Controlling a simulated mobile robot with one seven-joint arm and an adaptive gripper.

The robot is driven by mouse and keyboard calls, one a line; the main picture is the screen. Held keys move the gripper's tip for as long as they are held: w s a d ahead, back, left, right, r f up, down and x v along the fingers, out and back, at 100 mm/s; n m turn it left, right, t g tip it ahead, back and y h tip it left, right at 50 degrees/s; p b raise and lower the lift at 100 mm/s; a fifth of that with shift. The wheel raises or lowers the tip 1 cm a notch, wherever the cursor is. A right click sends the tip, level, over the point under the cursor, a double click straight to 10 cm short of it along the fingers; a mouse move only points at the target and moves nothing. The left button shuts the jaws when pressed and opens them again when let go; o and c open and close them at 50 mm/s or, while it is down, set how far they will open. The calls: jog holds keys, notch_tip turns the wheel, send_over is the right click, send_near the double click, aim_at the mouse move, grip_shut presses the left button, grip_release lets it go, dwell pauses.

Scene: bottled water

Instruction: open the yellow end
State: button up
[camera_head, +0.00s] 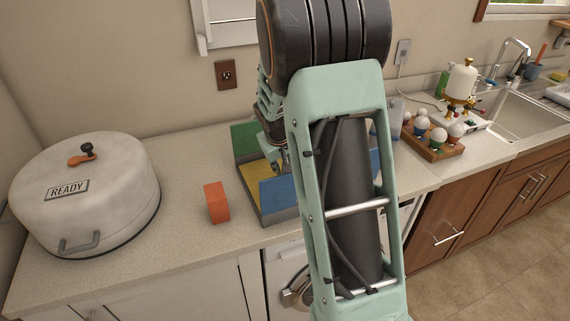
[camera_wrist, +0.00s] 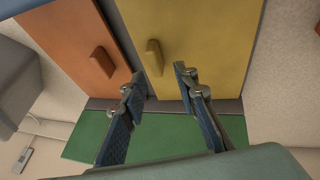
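The yellow panel (camera_wrist: 205,40) has a small yellow handle (camera_wrist: 154,57) near its left edge in the wrist view. In the head view the yellow surface (camera_head: 257,184) lies low between a green panel (camera_head: 245,138) and a blue panel (camera_head: 277,193). My gripper (camera_wrist: 159,78) is open, with its two fingers apart near the yellow handle. The handle shows just beyond the gap between the fingertips. I cannot tell whether either finger touches it. In the head view my gripper (camera_head: 280,160) is over the box, partly hidden by my arm.
An orange panel with a handle (camera_wrist: 102,62) is beside the yellow one in the wrist view. An orange block-like piece (camera_head: 217,203) is left of the box. A large white lidded pot (camera_head: 85,200) stands farther left. A wooden holder (camera_head: 432,147) is to the right.

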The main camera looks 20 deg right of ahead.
jog(key=v, duration=1.2)
jog(key=shift+s+d, duration=0.1)
